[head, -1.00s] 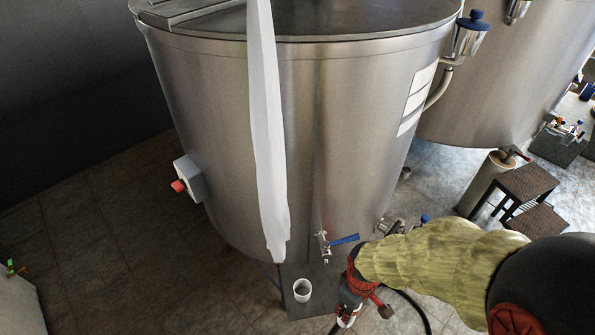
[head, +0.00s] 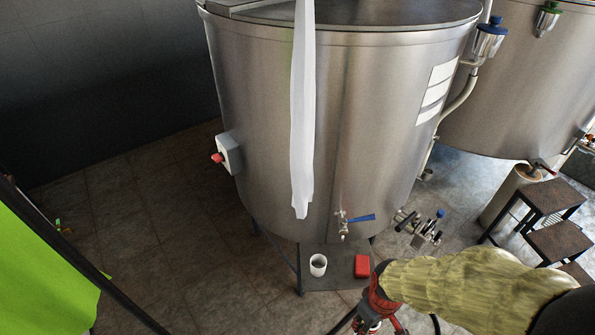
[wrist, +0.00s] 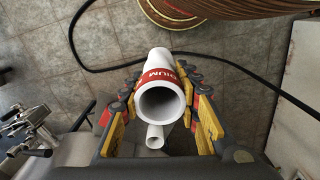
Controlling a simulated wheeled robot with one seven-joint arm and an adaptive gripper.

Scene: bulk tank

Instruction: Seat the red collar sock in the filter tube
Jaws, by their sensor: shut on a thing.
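In the wrist view my gripper (wrist: 163,80) has its fingers on both sides of a white tube (wrist: 152,62) with a red band marked "DIUM". The tube's round open end faces the camera. A thinner white tube (wrist: 155,137) shows below it. I cannot tell for sure whether the banded tube is the red collar sock or the filter tube. In the head view my gripper (head: 376,303) is low, right of the picture's middle, in front of the tank; what it holds is not clear there. A long white strip (head: 302,120) hangs down the tank's front.
A steel tank (head: 260,130) fills the middle. A white cup (head: 318,265) and a red block (head: 361,266) stand on the dark low platform (head: 335,282). A blue-handled tap (head: 358,218) is above them. Dark stools (head: 552,198) stand right. A black hose (wrist: 240,56) crosses the floor.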

